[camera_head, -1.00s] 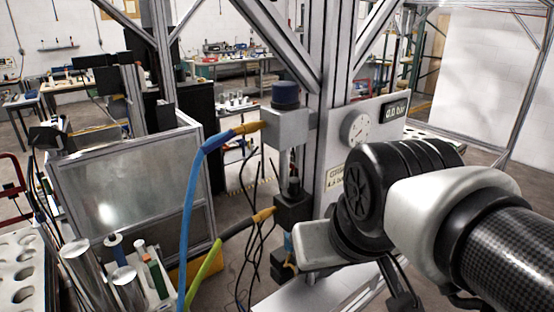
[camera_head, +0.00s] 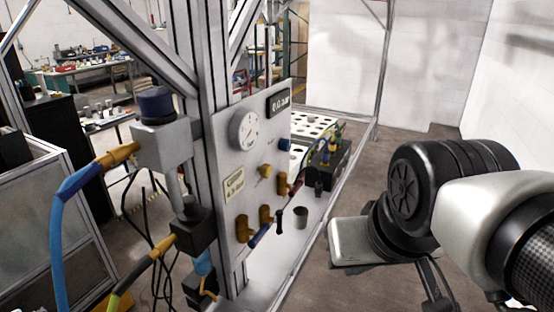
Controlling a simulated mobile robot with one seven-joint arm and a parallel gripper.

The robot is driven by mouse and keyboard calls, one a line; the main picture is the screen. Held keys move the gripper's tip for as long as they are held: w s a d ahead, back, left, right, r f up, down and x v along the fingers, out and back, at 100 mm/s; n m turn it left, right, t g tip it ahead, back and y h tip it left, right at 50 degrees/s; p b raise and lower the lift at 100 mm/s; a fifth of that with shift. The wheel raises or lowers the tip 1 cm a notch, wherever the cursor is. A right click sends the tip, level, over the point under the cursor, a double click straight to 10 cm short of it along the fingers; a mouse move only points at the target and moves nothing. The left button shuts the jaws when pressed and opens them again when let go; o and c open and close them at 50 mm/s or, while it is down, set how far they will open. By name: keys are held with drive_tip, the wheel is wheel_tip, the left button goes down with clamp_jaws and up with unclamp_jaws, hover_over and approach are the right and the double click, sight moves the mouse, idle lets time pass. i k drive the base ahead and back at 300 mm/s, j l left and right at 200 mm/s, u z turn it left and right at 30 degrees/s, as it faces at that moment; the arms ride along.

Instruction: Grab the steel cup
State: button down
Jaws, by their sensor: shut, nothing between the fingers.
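A small grey metal cup (camera_head: 300,218), which looks like the steel cup, stands upright on the white bench top (camera_head: 275,268). It is just right of the panel with the gauge and yellow fittings. My arm reaches in from the right edge, well to the right of the cup and apart from it. The fingers of my gripper do not show; they are hidden behind my arm or below the picture.
A gauge panel (camera_head: 250,150) on an aluminium frame post (camera_head: 205,120) stands left of the cup. A blue hose (camera_head: 62,240) and a valve block (camera_head: 163,145) are farther left. A white tray with holes (camera_head: 312,125) and a black fitting block (camera_head: 330,165) lie behind the cup. Floor at right is clear.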

sight(300, 213)
drive_tip(key=u, duration=0.85)
drive_tip(key=i+l+u, duration=0.1)
drive_tip(key=l+u, duration=0.15)
drive_tip(key=u, duration=0.15)
drive_tip(key=l+u, duration=0.35)
drive_tip(key=i+l+u, duration=0.1)
drive_tip(key=l+u, duration=0.15)
drive_tip(key=u, duration=0.15)
drive_tip(key=l+u, duration=0.25)
drive_tip(key=l, duration=0.3)
drive_tip(key=k+l+u, duration=0.2)
drive_tip(key=l, duration=1)
drive_tip(key=k+l+u, duration=0.1)
drive_tip(key=l, duration=0.65)
